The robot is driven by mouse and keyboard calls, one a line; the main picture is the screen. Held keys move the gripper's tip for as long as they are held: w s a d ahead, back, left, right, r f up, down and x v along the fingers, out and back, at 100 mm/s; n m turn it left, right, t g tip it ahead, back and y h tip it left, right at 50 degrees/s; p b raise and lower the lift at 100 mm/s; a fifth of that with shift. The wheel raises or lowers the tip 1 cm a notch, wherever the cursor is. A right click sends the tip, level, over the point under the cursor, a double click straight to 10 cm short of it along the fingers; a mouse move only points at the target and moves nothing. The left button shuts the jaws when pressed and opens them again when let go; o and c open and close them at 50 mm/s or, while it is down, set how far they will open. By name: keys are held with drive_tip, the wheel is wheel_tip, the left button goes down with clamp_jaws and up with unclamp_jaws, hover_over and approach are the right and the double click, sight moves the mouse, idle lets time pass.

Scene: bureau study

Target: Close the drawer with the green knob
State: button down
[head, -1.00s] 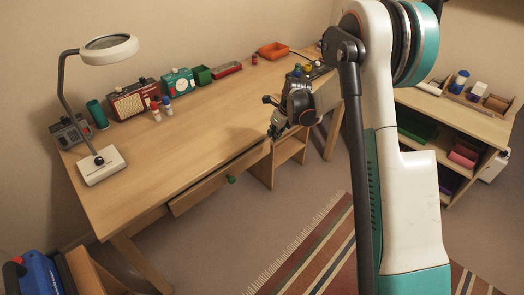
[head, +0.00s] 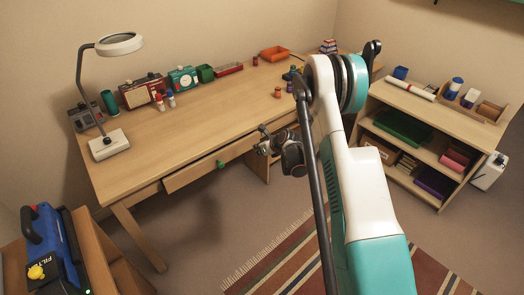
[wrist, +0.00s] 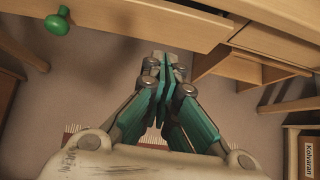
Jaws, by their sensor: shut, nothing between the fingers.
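The green knob (head: 221,164) is on the front of a wooden drawer (head: 196,176) under the desk. The drawer front stands out a little from the desk's edge. The knob also shows at the top left of the wrist view (wrist: 57,20), on the pale drawer front (wrist: 150,22). My gripper (head: 262,140) is shut and empty, at the desk's front edge to the right of the knob. In the wrist view the closed fingers (wrist: 161,66) point toward the drawer front's lower edge, right of the knob and apart from it.
The desk (head: 190,137) carries a lamp (head: 109,145), radios, small bottles and an orange tray (head: 274,54). A low shelf (head: 437,100) stands at the right. A box with a blue tool (head: 50,245) is at the lower left. The floor before the drawer is clear, with a striped rug (head: 290,270).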

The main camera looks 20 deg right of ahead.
sight(245, 146)
drive_tip(key=shift+w+a+f+b, duration=0.35)
drive_tip(key=shift+w+f+b, duration=0.05)
drive_tip(key=shift+w, duration=0.65)
drive_tip(key=shift+w+a+f+b, duration=0.3)
drive_tip(key=shift+w+f+b, duration=0.05)
drive_tip(key=shift+w, duration=0.65)
drive_tip(key=shift+w+a+f+b, duration=0.35)
drive_tip(key=shift+w+f+b, duration=0.05)
drive_tip(key=shift+w, duration=0.65)
